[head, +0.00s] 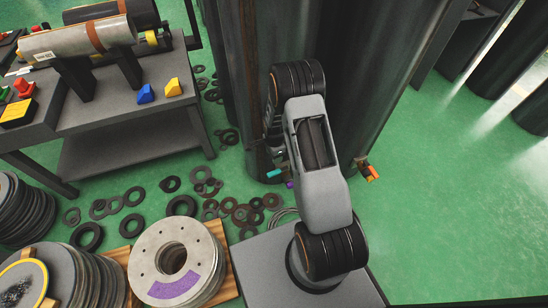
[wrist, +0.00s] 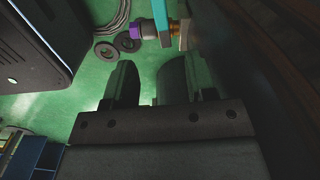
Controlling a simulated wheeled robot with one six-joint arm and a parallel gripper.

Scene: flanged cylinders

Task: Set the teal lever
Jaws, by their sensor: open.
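The teal lever (head: 275,174) is a short bar low beside the dark cylinder, left of my arm in the head view. In the wrist view the teal lever (wrist: 160,16) shows at the top edge, partly cut off. It lies beyond my fingertips and apart from them. A purple piece (wrist: 134,32) and a brassy fitting sit beside it. My gripper (wrist: 147,74) is open with nothing between its two dark fingers. In the head view my arm hides most of the gripper.
Tall dark cylinders (head: 385,70) stand close around my arm. An orange handle (head: 373,173) sticks out right of it. Loose dark rings (head: 243,214) litter the green floor. A workbench (head: 130,115) and ring stacks (head: 205,250) stand left. Open floor (head: 460,200) lies right.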

